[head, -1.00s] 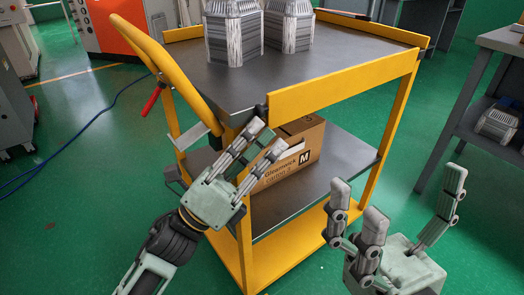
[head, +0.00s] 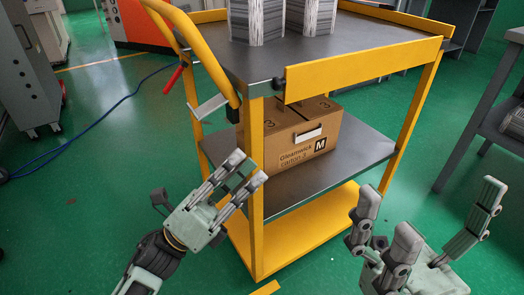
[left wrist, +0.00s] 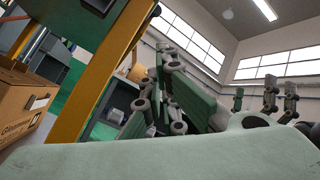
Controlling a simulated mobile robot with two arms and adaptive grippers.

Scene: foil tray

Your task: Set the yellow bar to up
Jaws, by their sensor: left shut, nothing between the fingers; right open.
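The yellow bar (head: 365,68) runs along the near side of the cart's grey top shelf. It looks level and covers part of the shelf's edge, with a dark fitting (head: 278,85) at its left end. I cannot tell for sure whether it stands up or hangs down. My left gripper (head: 247,170) is shut and empty, below and left of the bar, apart from it, and in front of the near cart post. Its fingers (left wrist: 165,90) show in the left wrist view. My right gripper (head: 430,210) is open and empty at the lower right, well below the bar.
The cart has a curved yellow handle (head: 205,55) with a red lever (head: 173,79). A cardboard box (head: 305,140) sits on the middle shelf (head: 370,150). Grey ribbed parts (head: 258,20) stand on top.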

